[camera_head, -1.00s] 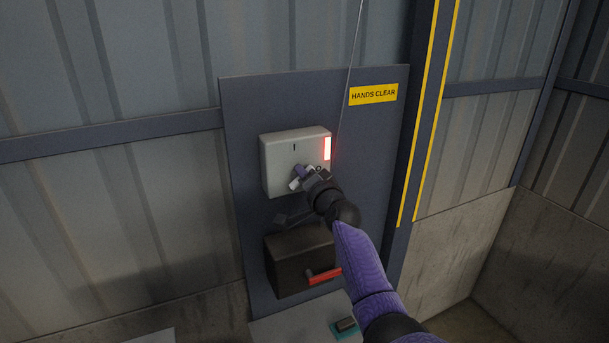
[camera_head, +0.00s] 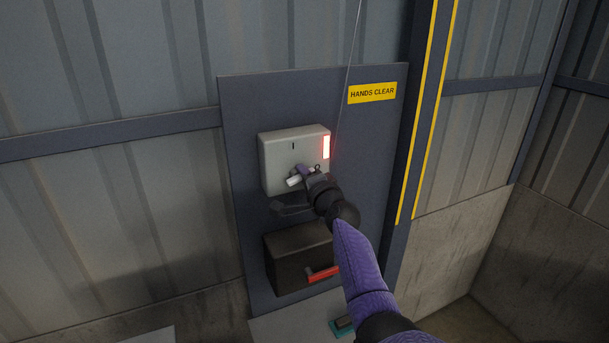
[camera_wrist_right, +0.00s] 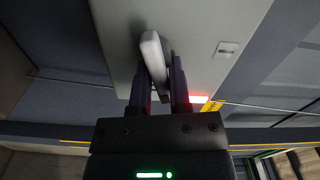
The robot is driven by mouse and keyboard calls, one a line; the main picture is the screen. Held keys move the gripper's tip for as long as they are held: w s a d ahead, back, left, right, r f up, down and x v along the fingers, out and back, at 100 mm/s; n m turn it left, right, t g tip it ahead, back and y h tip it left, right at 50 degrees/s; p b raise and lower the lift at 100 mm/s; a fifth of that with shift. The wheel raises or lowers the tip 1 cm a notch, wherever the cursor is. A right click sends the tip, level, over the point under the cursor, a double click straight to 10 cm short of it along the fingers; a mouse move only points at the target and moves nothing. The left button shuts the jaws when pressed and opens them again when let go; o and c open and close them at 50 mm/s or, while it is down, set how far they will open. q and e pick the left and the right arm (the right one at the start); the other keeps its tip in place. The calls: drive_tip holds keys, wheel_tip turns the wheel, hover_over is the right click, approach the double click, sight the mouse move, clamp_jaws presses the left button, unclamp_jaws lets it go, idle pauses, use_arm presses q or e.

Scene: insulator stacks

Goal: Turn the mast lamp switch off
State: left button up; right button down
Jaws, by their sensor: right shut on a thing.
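My right gripper is shut on this handle. In the right wrist view the white handle (camera_wrist_right: 151,48) lies between the two dark fingers of the gripper (camera_wrist_right: 160,75). A red light (camera_head: 326,147) glows on the right edge of the box. My gripper hides part of the box's lower front. My left gripper is not in view.
Below is a dark box (camera_head: 291,263) with a red handle (camera_head: 323,274). A yellow "HANDS CLEAR" sign (camera_head: 372,93) is at upper right. A thin wire (camera_head: 347,90) runs down the panel (camera_head: 242,105). A yellow-striped post (camera_head: 423,110) stands to the right.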

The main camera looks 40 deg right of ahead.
drive_tip(key=shift+f+m, duration=0.3)
drive_tip(key=shift+m, duration=0.6)
drive_tip(key=shift+f+m, duration=0.1)
drive_tip(key=shift+m, duration=0.2)
drive_tip(key=c, duration=0.7)
unclamp_jaws()
drive_tip(key=shift+c, duration=0.2)
drive_tip(key=shift+o, duration=0.5)
drive_tip(key=shift+w+a, duration=0.1)
drive_tip(key=shift+a, duration=0.05)
